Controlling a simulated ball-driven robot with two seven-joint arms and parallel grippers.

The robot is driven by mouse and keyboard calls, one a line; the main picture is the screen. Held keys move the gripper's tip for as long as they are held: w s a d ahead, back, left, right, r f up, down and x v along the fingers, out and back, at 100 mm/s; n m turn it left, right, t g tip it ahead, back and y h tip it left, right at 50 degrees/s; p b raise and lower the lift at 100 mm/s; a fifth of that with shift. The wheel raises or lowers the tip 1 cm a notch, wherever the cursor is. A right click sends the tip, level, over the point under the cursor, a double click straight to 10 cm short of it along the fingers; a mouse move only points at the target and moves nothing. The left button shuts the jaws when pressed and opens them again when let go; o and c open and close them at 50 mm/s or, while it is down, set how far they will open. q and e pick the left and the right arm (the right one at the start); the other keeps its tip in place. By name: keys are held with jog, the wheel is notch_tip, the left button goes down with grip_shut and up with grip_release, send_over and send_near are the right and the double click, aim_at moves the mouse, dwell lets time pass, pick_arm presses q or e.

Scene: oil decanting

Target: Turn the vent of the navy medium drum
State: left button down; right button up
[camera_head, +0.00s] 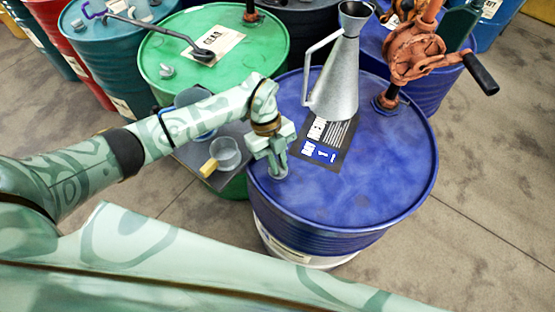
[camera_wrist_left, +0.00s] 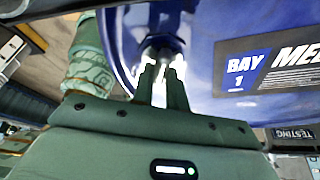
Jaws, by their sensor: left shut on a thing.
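The navy medium drum (camera_head: 385,180) stands right of centre in the head view, with a dark "BAY 1" label (camera_head: 329,142) on its top. In the wrist view its blue top (camera_wrist_left: 205,20) and label (camera_wrist_left: 290,62) fill the upper part. The vent (camera_head: 277,173) is a small fitting near the drum's left rim, mostly hidden by my gripper. My left gripper (camera_head: 274,160) points down over it, shut on the vent. In the wrist view the fingers (camera_wrist_left: 163,82) close in on the vent (camera_wrist_left: 160,48). My right gripper is in neither view.
A metal funnel-topped jug (camera_head: 337,75) stands on the navy drum beside the label. A rusty hand pump (camera_head: 415,50) with a black handle rises at its back right edge. A green drum (camera_head: 265,50) is behind left. A grey tray (camera_head: 183,155) holds a clear cup (camera_head: 226,153).

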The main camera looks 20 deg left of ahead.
pick_arm(q)
jog(key=m+y, duration=0.1)
jog(key=m, duration=0.2)
jog(key=shift+w+r+g, duration=0.1)
jog(key=shift+g, duration=0.3)
jog(key=m+y, duration=0.1)
jog(key=m, duration=0.2)
jog(key=m+y, duration=0.1)
jog(key=m, duration=0.1)
jog(key=shift+d+m+g, duration=0.1)
jog(key=shift+m+g, duration=0.3)
jog(key=m+y+b, duration=0.1)
jog(key=m, duration=0.3)
jog(key=shift+y, duration=0.3)
jog(key=shift+m+t+y, duration=0.4)
jog(key=shift+m+y, duration=0.3)
jog(key=shift+m, duration=1.6)
jog(key=shift+d, duration=0.1)
jog(key=c, duration=1.4)
grip_release()
